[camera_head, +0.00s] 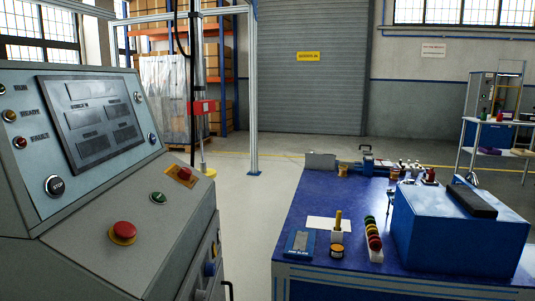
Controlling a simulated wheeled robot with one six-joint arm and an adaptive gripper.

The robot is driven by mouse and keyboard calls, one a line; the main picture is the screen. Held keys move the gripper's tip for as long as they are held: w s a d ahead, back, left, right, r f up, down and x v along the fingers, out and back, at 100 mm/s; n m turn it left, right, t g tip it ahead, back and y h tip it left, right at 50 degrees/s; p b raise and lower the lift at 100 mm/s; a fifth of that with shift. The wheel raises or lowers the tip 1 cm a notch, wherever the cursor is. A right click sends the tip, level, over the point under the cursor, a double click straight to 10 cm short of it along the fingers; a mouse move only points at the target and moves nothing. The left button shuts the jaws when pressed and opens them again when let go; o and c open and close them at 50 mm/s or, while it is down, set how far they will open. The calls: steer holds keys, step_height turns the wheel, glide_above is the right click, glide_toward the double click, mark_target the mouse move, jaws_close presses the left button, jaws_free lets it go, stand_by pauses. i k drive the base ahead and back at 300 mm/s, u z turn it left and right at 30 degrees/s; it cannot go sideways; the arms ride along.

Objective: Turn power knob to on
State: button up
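A grey control console (110,265) fills the left side of the view. On its lower slope are a red mushroom button (123,231) on a yellow ring, a green button (158,198) and a red switch on an orange plate (181,176). On the console's right side face is a blue knob (210,268), seen edge-on, with a grey knob-like part (201,294) below it. No readable label tells me which control is the power knob, and its setting cannot be read. My gripper is not in view.
A blue workbench (300,222) stands at right, holding a large blue box (460,235) and small tools. A dark handle (227,289) sticks out from the console's lower right. Pale open floor (243,215) lies between console and bench. A metal frame post (252,100) stands behind.

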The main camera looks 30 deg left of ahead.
mark_target(185, 173)
steer(key=u, duration=0.05)
steer(key=i, duration=1.3)
steer(key=u, duration=1.45)
steer(key=i, duration=0.75)
steer(key=u, duration=0.8)
